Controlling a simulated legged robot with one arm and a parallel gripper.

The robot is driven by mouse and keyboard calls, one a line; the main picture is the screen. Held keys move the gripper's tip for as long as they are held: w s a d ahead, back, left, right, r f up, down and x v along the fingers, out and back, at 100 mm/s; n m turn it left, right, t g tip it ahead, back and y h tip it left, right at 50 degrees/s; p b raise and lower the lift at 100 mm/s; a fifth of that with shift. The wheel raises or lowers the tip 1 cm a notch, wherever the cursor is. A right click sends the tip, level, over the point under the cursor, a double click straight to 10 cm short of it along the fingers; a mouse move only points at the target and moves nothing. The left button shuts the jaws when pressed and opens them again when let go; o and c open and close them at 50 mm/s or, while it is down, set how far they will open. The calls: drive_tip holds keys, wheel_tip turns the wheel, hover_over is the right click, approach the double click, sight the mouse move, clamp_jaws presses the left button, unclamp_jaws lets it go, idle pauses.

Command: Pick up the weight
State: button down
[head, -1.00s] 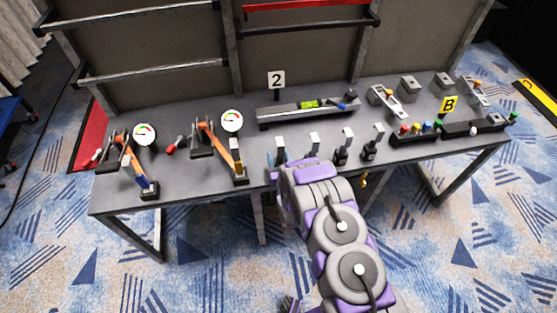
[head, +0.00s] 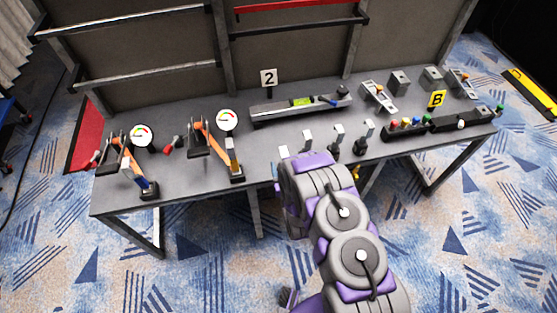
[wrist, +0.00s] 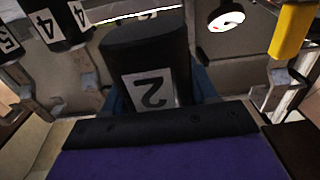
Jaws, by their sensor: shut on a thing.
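A black weight (wrist: 150,50) with a white label reading 2 stands large in the wrist view, right in front of my gripper (wrist: 155,122). My gripper is shut on this weight; the fingertips are mostly hidden by it. Two more black weights, labelled 4 (wrist: 58,22) and 5 (wrist: 10,45), show at the upper left. In the head view my purple and grey wrist (head: 312,180) is at the table's front edge and hides the jaws. Other dark weights with white tags, one of them a black weight (head: 337,146), stand right of it.
The grey table (head: 200,192) carries orange-armed clamps (head: 208,145) with gauges (head: 226,120), a long rail (head: 290,112) and a strip of coloured knobs (head: 405,128). A rack of bars stands behind. The tabletop between rail and front edge is partly clear.

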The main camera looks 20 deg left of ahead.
drive_tip(key=shift+s+d+r+p, duration=0.25)
drive_tip(key=shift+d+r+p, duration=0.15)
drive_tip(key=shift+p, duration=1.4)
drive_tip(key=p, duration=0.2)
drive_tip(key=s+p, duration=0.1)
drive_tip(key=p, duration=0.1)
drive_tip(key=shift+s+d+r, duration=0.15)
drive_tip(key=shift+s+d, duration=0.1)
drive_tip(key=shift+s+d+f, duration=0.15)
drive_tip(key=shift+d+f, duration=0.1)
drive_tip(key=shift+s+d+p, duration=0.3)
drive_tip(key=shift+d+p, duration=0.1)
drive_tip(key=shift+p, duration=0.25)
drive_tip(key=shift+p+v, duration=0.6)
drive_tip(key=shift+v, duration=1.2)
